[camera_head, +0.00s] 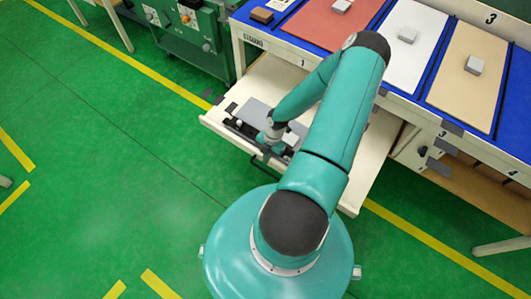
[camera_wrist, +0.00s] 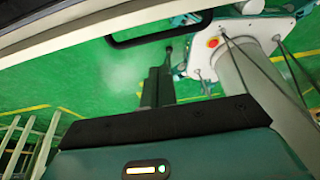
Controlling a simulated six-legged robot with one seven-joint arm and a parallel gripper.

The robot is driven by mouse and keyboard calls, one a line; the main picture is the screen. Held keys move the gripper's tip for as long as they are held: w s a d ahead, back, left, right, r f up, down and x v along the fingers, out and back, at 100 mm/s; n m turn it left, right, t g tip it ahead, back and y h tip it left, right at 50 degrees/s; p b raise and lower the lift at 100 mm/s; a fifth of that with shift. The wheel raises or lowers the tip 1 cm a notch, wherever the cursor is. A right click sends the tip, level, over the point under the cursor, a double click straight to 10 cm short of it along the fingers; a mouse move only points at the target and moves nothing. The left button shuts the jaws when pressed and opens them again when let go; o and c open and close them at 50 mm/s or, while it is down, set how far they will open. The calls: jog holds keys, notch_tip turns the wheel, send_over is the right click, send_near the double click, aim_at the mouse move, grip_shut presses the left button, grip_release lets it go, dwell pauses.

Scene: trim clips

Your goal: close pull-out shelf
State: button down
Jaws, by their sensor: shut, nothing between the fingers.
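The cream pull-out shelf (camera_head: 365,165) is extended from under the worktable, towards my base. A dark bar handle (camera_head: 268,172) is at its front edge, partly hidden by my arm. In the wrist view the black handle (camera_wrist: 160,40) forms a loop below the pale shelf edge (camera_wrist: 85,22). My gripper (camera_head: 268,150) is at the shelf's front, seen from above. In the wrist view its dark fingers (camera_wrist: 168,52) are shut and empty, with the tips close to the handle bar. I cannot tell whether they touch it.
A grey plate (camera_head: 258,112) and small dark items lie on the shelf. The worktable (camera_head: 382,92) above carries coloured panels with small grey blocks. A green cabinet (camera_head: 195,40) stands at the back left. The green floor (camera_head: 100,180) at left is clear.

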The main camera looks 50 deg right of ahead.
aim_at(264, 171)
jog(key=x, duration=0.5)
jog(key=shift+f, duration=0.4)
jog(key=shift+w+d+r, duration=0.1)
jog(key=shift+w+d, duration=0.1)
jog(key=shift+d, duration=0.7)
jog(key=shift+w+d+r, duration=0.1)
jog(key=shift+w+d, duration=0.1)
jog(key=shift+d, duration=0.7)
jog(key=shift+f, duration=0.1)
jog(key=shift+d, duration=0.15)
